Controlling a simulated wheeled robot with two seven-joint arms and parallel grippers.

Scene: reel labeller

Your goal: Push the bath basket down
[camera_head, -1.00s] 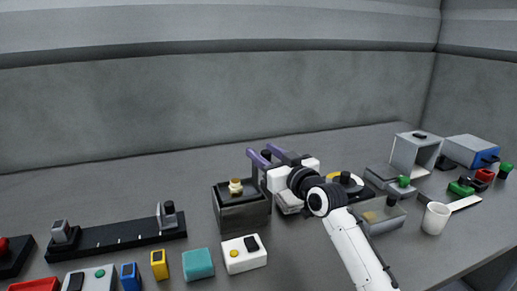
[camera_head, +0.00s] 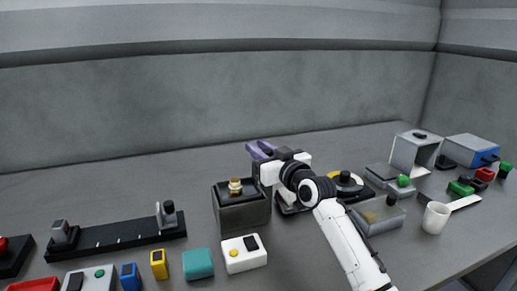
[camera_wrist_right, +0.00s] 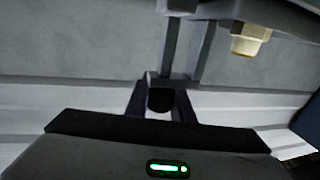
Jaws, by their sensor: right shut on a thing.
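The bath (camera_head: 241,217) is a dark grey box left of my right gripper in the head view. A brass-coloured piece (camera_head: 235,187) sits on a dark plate at its top and also shows in the right wrist view (camera_wrist_right: 247,42). I take this plate to be the basket. My right gripper (camera_head: 260,149) has purple fingers, close together behind the bath's right side. In the right wrist view it is shut on a dark knob (camera_wrist_right: 160,99) by a grey upright post (camera_wrist_right: 174,45). In the head view the gripper hides the knob. My left gripper is not in view.
A white box with a yellow button (camera_head: 244,254) and a teal block (camera_head: 198,264) stand in front. A black rail (camera_head: 118,234) lies left. A yellow-rimmed round device (camera_head: 345,183), a clear-topped box (camera_head: 378,215) and a white cup (camera_head: 435,218) stand right. The table behind is free.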

